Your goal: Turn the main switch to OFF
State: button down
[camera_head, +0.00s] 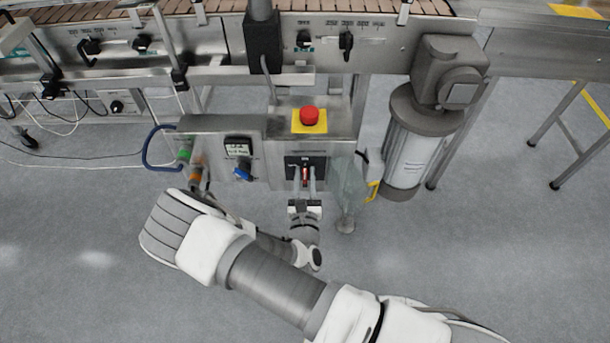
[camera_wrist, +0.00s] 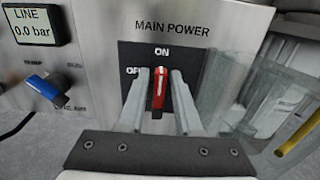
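The main switch is a red handle with a pale tip (camera_wrist: 159,92) on a black plate (camera_wrist: 190,58) under the words MAIN POWER. The handle stands upright, pointing to ON; the OFF mark is to its upper left, partly hidden by a finger. In the head view the red handle (camera_head: 305,175) shows on the front of the metal control box. My gripper (camera_wrist: 158,80) is open, with one finger on each side of the handle and a visible gap on both sides. In the head view my gripper (camera_head: 305,184) reaches up to the plate from below. Contact with the plate cannot be told.
A blue knob (camera_wrist: 48,88) and a pressure display (camera_wrist: 30,27) reading 0.0 bar are left of the switch. A red emergency button (camera_head: 309,116) sits above. A clear guard (camera_head: 347,188) and a yellow handle (camera_head: 373,190) stand close on the right.

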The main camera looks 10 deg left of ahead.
jog(key=shift+s+f+n+p, duration=0.1)
jog(key=shift+n+p, duration=0.3)
jog(key=n+p, duration=0.2)
jog(key=n, duration=0.1)
jog(key=shift+a, duration=0.25)
jog(key=shift+s+a+f+n+p, duration=0.1)
jog(key=shift+f+n+p, duration=0.35)
jog(key=shift+n, duration=1.9)
jog(key=shift+a+f+n+p, duration=0.2)
jog(key=shift+n+p, duration=0.35)
jog(key=shift+n, duration=1.75)
jog(key=shift+s+a+f+n+p, duration=0.1)
jog(key=shift+f+n+p, duration=0.35)
jog(key=shift+n, duration=1.9)
jog(key=shift+w+d, duration=0.1)
jog(key=shift+d, duration=0.05)
jog(key=c, duration=0.8)
grip_release()
jog(key=shift+o, duration=1)
jog(key=shift+r, duration=0.1)
jog(key=shift+a, duration=0.2)
